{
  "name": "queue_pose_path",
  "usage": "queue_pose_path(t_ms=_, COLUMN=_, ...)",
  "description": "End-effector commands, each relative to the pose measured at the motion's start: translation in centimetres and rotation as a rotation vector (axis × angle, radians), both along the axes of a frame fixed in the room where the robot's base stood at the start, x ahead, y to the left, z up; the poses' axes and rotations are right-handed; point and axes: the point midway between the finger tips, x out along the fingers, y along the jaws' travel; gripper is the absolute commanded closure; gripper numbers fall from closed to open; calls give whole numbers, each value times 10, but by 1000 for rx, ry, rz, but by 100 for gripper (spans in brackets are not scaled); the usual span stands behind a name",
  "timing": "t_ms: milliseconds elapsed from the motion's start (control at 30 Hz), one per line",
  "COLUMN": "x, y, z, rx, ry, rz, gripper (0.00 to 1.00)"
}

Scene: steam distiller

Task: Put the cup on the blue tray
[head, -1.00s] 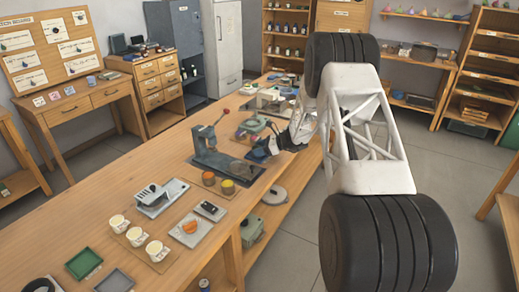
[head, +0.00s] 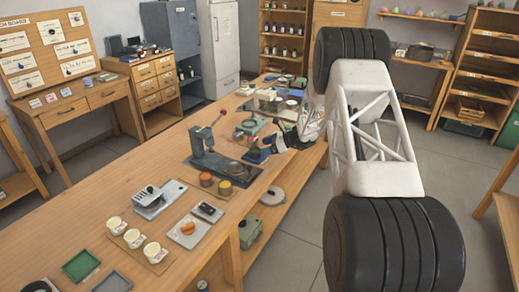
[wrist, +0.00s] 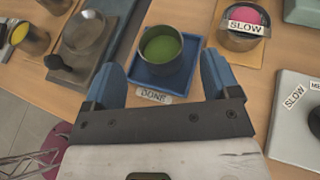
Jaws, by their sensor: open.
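A grey metal cup (wrist: 166,50) with green contents stands upright on the small blue tray (wrist: 148,79), which has a "DONE" label at its front edge. My gripper (wrist: 160,80) is open. Its blue fingers lie on the left and right of the cup and tray, with visible gaps to the cup, and nothing is held. In the head view, the blue tray (head: 257,156) is on the long bench beside the lever press, and my gripper (head: 277,145) is just right of it. The cup is small and partly unclear there.
In the wrist view, a dark press base (wrist: 92,30) with a round plate and black knob is left of the tray. A container with a pink top (wrist: 243,18), labelled "SLOW", is at upper right. White cups (head: 133,238) stand at the bench's near end.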

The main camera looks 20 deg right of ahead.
Motion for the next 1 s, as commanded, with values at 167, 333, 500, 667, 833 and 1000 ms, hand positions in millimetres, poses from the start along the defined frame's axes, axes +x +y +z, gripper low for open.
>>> queue_pose_path(t_ms=167, x=-11, y=-26, z=12, rx=0, ry=0, rz=-1, gripper=18)
queue_pose_path(t_ms=333, x=-19, y=-47, z=21, rx=0, ry=0, rz=-1, gripper=18)
queue_pose_path(t_ms=500, x=-25, y=-59, z=27, rx=0, ry=1, rz=0, gripper=18)
queue_pose_path(t_ms=667, x=-27, y=-64, z=29, rx=0, ry=1, rz=0, gripper=18)
queue_pose_path(t_ms=833, x=-27, y=-64, z=29, rx=0, ry=1, rz=0, gripper=18)
queue_pose_path(t_ms=1000, x=-27, y=-64, z=29, rx=0, ry=0, rz=0, gripper=18)
